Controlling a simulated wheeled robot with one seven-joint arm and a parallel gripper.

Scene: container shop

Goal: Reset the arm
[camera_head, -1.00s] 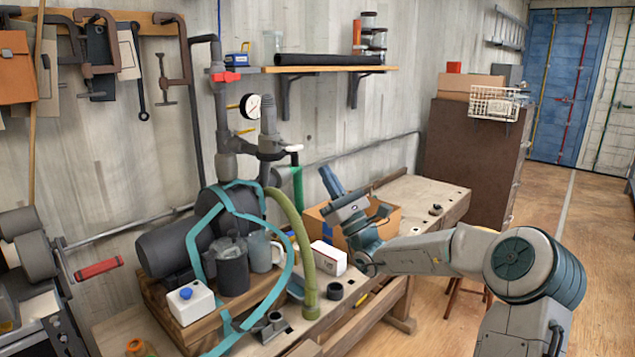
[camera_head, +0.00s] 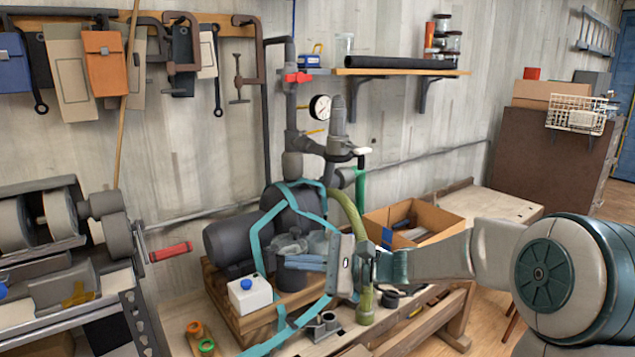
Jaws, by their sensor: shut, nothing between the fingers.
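My gripper (camera_head: 290,261) is in the middle of the head view, at the end of my arm, which reaches in from the right edge. Its fingers point left and look shut and empty. In the picture it lies in front of the pump and the clear pitchers on the workbench (camera_head: 325,343), hiding part of them. I cannot tell whether it touches anything.
A grey pump (camera_head: 240,243) wrapped in teal strap and a white box with a blue cap (camera_head: 250,294) stand on the bench. An open cardboard box (camera_head: 440,218) is behind my arm. A shelf (camera_head: 395,72) hangs above. A grinder (camera_head: 60,215) is at left.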

